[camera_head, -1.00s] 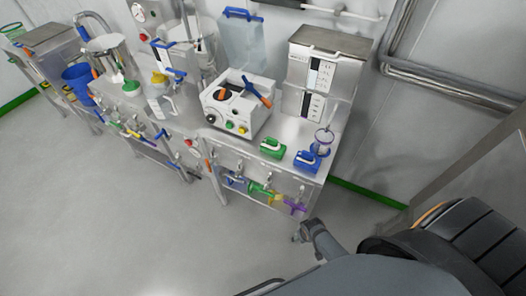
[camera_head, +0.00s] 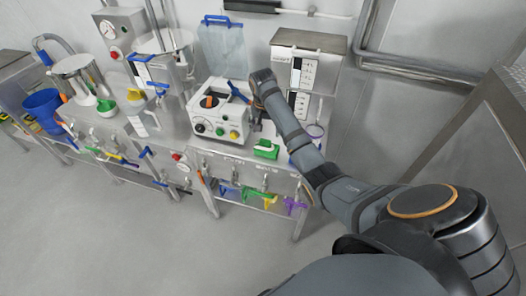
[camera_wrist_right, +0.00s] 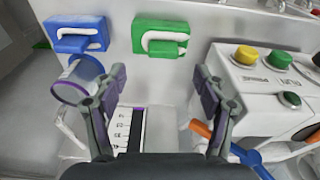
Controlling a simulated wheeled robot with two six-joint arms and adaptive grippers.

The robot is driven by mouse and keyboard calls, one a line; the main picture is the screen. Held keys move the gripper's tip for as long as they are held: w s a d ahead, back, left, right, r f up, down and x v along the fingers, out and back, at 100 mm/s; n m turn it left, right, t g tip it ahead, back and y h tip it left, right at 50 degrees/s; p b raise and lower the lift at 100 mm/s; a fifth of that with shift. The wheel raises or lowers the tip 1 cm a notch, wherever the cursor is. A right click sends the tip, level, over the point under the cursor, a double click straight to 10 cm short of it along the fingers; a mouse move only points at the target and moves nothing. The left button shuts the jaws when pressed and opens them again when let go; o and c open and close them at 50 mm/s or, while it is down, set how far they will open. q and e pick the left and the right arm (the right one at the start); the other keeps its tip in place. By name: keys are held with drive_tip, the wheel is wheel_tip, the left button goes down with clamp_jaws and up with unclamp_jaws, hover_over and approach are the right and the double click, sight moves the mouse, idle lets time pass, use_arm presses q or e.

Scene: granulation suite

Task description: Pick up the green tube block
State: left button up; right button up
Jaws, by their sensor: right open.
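The green tube block (camera_head: 266,149) sits on the steel bench near its front edge, with a pale tube on top. It also shows in the right wrist view (camera_wrist_right: 160,39), at the top centre, beyond the fingertips. My right gripper (camera_wrist_right: 161,76) is open and empty above the bench, and the block is apart from its fingers. In the head view, its fingers are small and partly hidden by my wrist beside the white machine. My left gripper is not in view.
A blue tube block (camera_wrist_right: 78,35) stands beside the green one, with a clear purple-rimmed cup (camera_wrist_right: 78,80) near it. The white machine (camera_wrist_right: 262,88) with coloured knobs is close on the other side. A steel cabinet (camera_head: 306,62) stands behind.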

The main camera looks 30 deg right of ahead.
wheel_tip(320, 180, up, 2)
hover_over(265, 140)
drive_tip(key=shift+m, duration=0.3)
drive_tip(key=f, duration=0.4)
drive_tip(key=shift+s+f+p, duration=0.2)
drive_tip(key=shift+s+p, duration=0.1)
drive_tip(key=shift+p, duration=0.05)
drive_tip(key=shift+w+f, duration=0.1)
drive_tip(key=shift+f, duration=0.35)
wheel_tip(265, 140, down, 4)
drive_tip(key=shift+w+f+p, duration=0.1)
drive_tip(key=shift+f+p, duration=0.05)
drive_tip(key=shift+p, duration=0.35)
drive_tip(key=shift+w+d+f, duration=0.1)
drive_tip(key=shift+f, duration=0.35)
drive_tip(key=shift+c, duration=0.4)
clamp_jaws()
